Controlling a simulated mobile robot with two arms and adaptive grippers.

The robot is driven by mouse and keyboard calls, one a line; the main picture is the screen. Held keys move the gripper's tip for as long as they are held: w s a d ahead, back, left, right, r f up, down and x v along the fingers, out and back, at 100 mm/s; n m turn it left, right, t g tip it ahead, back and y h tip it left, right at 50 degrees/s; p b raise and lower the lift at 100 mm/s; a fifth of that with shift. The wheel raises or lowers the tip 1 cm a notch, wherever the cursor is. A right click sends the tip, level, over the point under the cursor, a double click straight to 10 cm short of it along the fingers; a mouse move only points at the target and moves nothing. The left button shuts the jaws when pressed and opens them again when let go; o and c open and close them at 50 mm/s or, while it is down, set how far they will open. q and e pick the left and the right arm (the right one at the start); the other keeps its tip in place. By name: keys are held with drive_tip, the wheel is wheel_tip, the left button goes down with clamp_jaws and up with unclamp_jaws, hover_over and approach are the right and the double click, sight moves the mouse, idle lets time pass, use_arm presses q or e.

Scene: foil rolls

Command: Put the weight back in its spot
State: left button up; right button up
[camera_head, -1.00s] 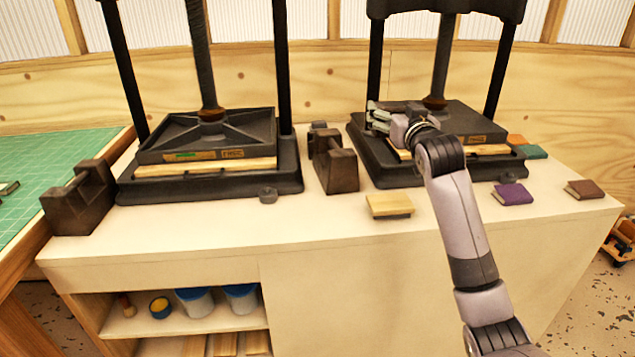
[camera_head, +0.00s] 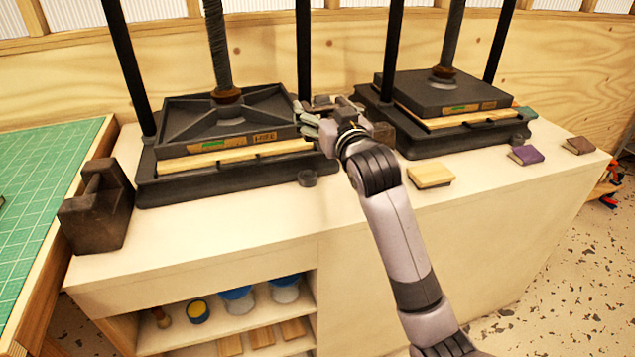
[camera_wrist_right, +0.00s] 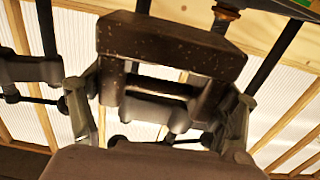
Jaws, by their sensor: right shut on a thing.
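A dark brown weight (camera_head: 388,138) with a bar handle stands between the two presses, partly hidden behind my right gripper (camera_head: 318,118). In the right wrist view the weight's speckled block (camera_wrist_right: 170,45) fills the upper middle. My right gripper (camera_wrist_right: 160,112) has a finger on each side of the weight there and is shut on it. Whether the weight touches the bench is hidden. A second, similar weight (camera_head: 97,210) stands upright at the bench's left end, apart from the gripper. My left gripper is not in view.
The left press (camera_head: 220,190) and right press (camera_head: 455,140) flank the held weight closely. Small books (camera_head: 525,155) lie at the right.

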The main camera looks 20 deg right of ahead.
wheel_tip(320, 180, down, 19)
drive_tip(key=shift+d+f+b, duration=0.1)
drive_tip(key=shift+b, duration=0.25)
idle(0.3)
drive_tip(key=shift+s, duration=0.1)
drive_tip(key=o, duration=1.5)
drive_tip(key=shift+f, duration=0.4)
drive_tip(key=o, duration=0.4)
drive_tip(key=shift+s+r, duration=0.15)
